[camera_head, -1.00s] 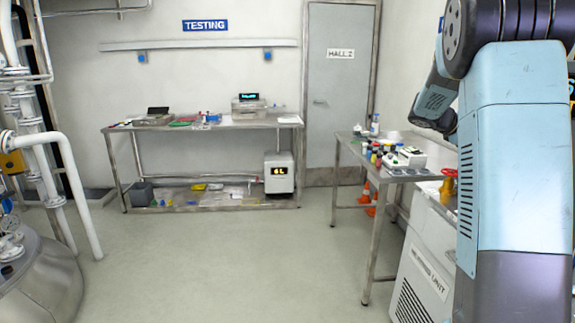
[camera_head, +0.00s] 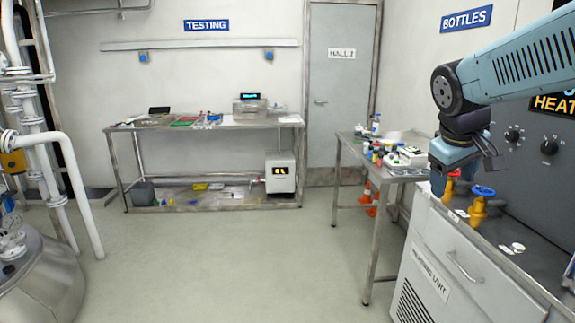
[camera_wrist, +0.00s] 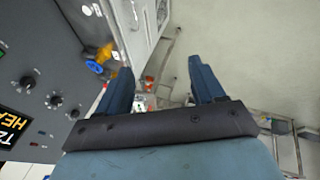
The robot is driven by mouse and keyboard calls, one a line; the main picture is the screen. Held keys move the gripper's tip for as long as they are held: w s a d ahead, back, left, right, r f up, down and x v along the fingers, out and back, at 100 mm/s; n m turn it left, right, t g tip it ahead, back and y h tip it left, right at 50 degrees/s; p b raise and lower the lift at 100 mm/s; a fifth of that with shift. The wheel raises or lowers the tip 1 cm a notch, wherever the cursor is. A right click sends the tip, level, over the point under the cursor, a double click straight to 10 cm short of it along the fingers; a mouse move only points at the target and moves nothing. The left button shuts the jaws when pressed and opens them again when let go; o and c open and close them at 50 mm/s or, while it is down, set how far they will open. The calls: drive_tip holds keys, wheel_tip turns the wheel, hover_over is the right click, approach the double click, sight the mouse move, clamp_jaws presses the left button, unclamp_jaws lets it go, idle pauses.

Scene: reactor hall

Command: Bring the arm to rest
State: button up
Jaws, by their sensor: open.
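My arm reaches in from the right edge of the head view. My gripper (camera_head: 440,180) hangs pointing down beside the valves on the heating unit, with its fingers partly hidden there. In the wrist view my gripper (camera_wrist: 160,85) shows two blue fingers spread apart, with nothing between them but the distant bench and floor.
The heating unit (camera_head: 440,262) stands at the right with a blue-handled valve (camera_head: 482,193) close to my gripper and a dark control panel (camera_head: 530,150) behind. A metal table (camera_head: 400,176) with bottles is beyond. The testing bench (camera_head: 245,125) is at the back. The middle floor is clear.

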drive_tip(key=s+a+f+m+t+y, duration=0.1)
drive_tip(key=s+a+f+m+y, duration=0.2)
drive_tip(key=s+a, duration=0.6)
drive_tip(key=shift+s+a+f+t, duration=0.15)
drive_tip(key=shift+s+a+t, duration=0.2)
drive_tip(key=shift+s, duration=0.4)
